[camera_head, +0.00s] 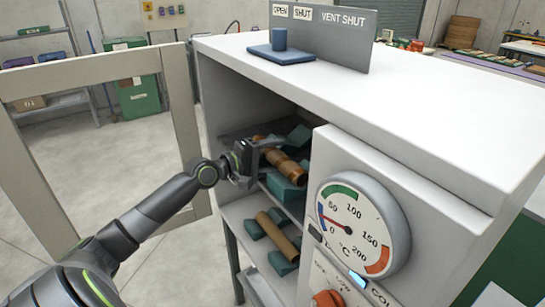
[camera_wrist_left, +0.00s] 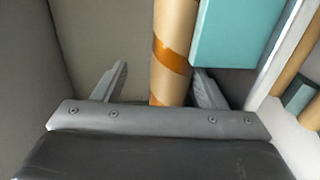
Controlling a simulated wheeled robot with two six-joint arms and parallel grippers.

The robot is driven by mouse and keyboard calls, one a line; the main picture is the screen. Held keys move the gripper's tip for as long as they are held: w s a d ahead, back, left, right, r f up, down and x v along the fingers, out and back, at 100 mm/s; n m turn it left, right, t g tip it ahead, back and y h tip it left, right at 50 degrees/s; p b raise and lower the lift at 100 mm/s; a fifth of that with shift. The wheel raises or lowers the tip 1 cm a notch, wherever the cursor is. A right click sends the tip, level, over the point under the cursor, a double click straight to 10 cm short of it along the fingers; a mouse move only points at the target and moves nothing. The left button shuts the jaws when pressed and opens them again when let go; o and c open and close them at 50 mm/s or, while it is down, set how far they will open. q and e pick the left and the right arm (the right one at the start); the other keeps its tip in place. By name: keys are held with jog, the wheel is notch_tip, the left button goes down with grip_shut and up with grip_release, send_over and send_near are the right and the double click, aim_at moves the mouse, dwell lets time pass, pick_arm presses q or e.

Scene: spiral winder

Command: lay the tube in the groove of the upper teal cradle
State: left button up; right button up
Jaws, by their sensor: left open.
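A brown tube with orange bands (camera_head: 288,168) is at the upper shelf inside the open cabinet, among teal cradle blocks (camera_head: 284,190). My left gripper (camera_head: 268,146) reaches in from the left at the tube's far end. In the left wrist view the tube (camera_wrist_left: 174,45) runs between the two open fingers (camera_wrist_left: 160,78). A teal block (camera_wrist_left: 232,32) lies close along its right side. The groove is hidden, and I cannot tell whether the tube is seated in it. My right gripper is out of view.
A second brown tube (camera_head: 278,234) lies across teal blocks on the lower shelf (camera_head: 232,210). The cabinet door (camera_head: 178,100) stands open at the left. A front panel with a dial (camera_head: 350,222) borders the opening on the right. A blue block (camera_head: 281,54) sits on the cabinet top.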

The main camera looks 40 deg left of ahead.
pick_arm(q)
jog(key=shift+s, duration=0.1)
jog(key=p+v, duration=0.3)
jog(key=v, duration=1.4)
dwell(0.6)
jog(key=shift+s+a, duration=0.1)
notch_tip(320, 180, up, 7)
jog(key=p, duration=0.7)
jog(key=shift+p, duration=0.35)
